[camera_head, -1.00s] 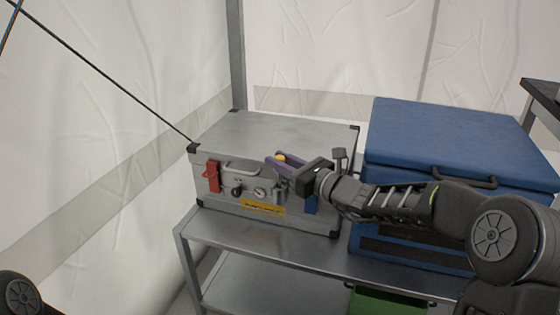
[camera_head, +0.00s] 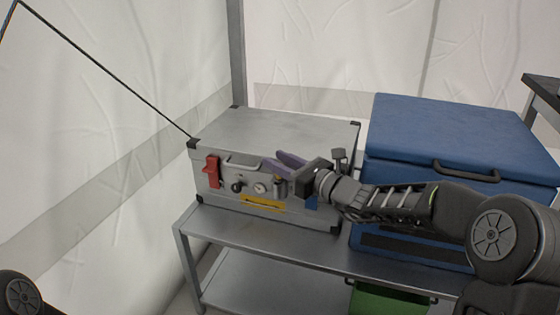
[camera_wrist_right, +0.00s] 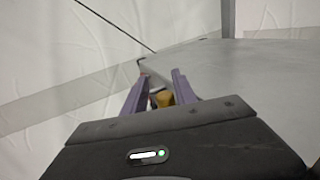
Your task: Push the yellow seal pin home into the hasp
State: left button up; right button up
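A silver case (camera_head: 255,135) stands on a metal table, its front carrying latches and fittings. My right gripper (camera_head: 281,162) is at the right part of the case's front, its purple fingers spread apart. In the right wrist view the gripper (camera_wrist_right: 161,75) is open, and the yellow seal pin (camera_wrist_right: 164,98) shows between and beyond the fingers, with no clear contact. In the head view the pin is mostly hidden behind the gripper. The hasp is largely hidden too, so I cannot tell how deep the pin sits. My left gripper is out of view.
A red latch (camera_head: 213,171), a carry handle (camera_head: 242,162) and a yellow label (camera_head: 262,203) are on the case's front. A blue box (camera_head: 440,135) stands close on the right. A green bin (camera_head: 388,301) is below the table (camera_head: 265,246). Tent walls enclose the back and left.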

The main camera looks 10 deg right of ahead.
jog(key=shift+o, duration=0.2)
jog(key=shift+w+d+f, duration=0.1)
jog(key=shift+d+f, duration=0.25)
jog(key=shift+d, duration=0.2)
pick_arm(q)
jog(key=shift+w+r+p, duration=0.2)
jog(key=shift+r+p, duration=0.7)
jog(key=shift+p, duration=0.1)
pick_arm(e)
jog(key=v, duration=0.7)
jog(key=shift+s+r, duration=0.2)
jog(key=shift+s, duration=0.3)
jog(key=shift+a+r, duration=0.1)
jog(key=shift+a, duration=0.2)
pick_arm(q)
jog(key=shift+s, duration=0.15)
